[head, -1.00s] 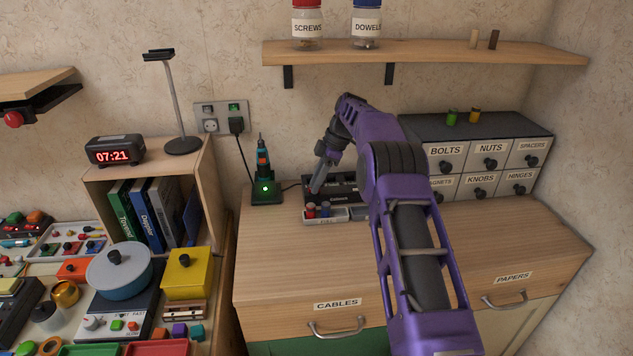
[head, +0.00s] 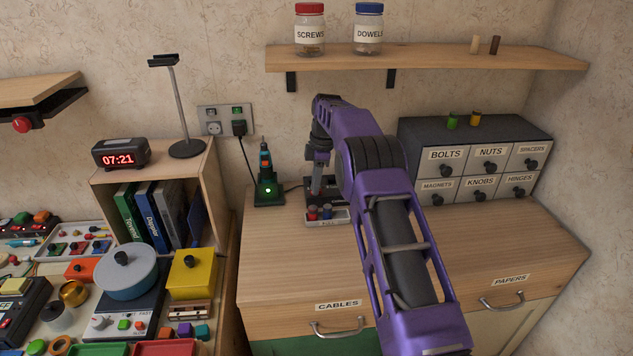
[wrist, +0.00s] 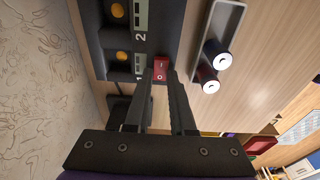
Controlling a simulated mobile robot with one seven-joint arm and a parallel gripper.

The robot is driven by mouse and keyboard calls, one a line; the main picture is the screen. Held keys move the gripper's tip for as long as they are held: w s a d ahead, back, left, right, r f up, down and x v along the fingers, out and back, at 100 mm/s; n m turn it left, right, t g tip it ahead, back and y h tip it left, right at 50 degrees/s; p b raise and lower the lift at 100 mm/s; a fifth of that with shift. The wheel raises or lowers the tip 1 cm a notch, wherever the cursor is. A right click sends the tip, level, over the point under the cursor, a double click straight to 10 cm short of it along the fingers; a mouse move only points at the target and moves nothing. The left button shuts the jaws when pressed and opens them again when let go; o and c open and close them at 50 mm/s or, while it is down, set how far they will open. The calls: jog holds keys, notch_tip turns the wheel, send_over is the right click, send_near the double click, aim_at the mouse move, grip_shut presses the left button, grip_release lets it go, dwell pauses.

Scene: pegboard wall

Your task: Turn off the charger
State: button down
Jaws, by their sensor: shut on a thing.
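The charger is a black box on the cabinet top, partly hidden behind my arm in the head view (head: 338,184). In the wrist view the charger (wrist: 117,45) shows slots marked 1 and 2, each with an orange round spot beside it. A red rocker switch (wrist: 160,69) with O and dash marks sits at its edge. My gripper (wrist: 160,78) has its fingers close together at the red switch, shut on it, pointing down in the head view (head: 317,192). Which side of the switch is pressed I cannot tell.
A grey tray (head: 342,219) with red- and blue-topped cells stands just in front of the charger. A screwdriver dock (head: 268,191) with a green light stands left. A drawer unit (head: 420,140) stands right. The front cabinet top is clear.

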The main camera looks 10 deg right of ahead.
jog(key=c, duration=0.8)
grip_release()
jog(key=shift+o, duration=0.2)
